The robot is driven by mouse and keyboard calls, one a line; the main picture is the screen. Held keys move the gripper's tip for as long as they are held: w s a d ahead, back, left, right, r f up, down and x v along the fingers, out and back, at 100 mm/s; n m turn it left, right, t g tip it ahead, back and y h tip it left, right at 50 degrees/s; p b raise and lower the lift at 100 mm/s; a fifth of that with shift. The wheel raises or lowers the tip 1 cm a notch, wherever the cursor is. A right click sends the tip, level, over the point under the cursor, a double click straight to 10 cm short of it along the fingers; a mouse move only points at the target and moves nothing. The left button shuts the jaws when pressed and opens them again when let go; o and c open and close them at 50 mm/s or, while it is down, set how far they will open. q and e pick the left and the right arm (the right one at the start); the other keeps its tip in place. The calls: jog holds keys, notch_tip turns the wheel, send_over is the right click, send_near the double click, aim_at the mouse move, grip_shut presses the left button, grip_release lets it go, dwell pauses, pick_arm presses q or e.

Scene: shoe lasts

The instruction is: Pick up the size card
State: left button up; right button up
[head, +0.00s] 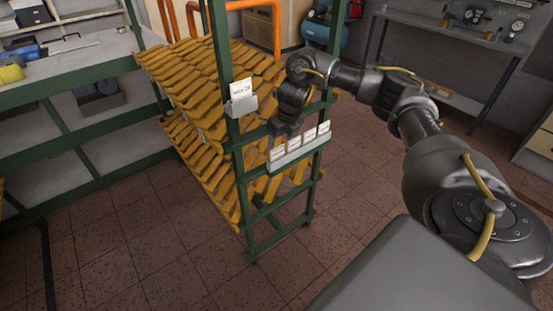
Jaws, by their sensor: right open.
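A white size card (242,88) with dark print stands in a small grey holder (242,106) on the near green post of the rack. Several more white cards (308,138) stand in a long grey tray (300,153) on the rack's end, lower and to the right. My right gripper (285,131) points down just above the left end of that tray, to the right of and below the single card. Its jaws are open, and I see nothing between them. My left gripper is not in view.
The green rack (241,185) holds sloping rows of yellow-brown lasts (190,75) behind the cards. A workbench (75,65) stands at the left. A wall shelf (455,30) with gauges is at the back right. The tiled floor (150,260) in front is clear.

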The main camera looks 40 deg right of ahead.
aim_at(278, 148)
jog(key=p+x, duration=0.1)
jog(key=x, duration=0.4)
jog(key=shift+w+p, duration=0.2)
jog(key=shift+p, duration=0.1)
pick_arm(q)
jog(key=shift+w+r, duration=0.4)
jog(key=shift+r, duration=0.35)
pick_arm(e)
jog(key=c, duration=0.6)
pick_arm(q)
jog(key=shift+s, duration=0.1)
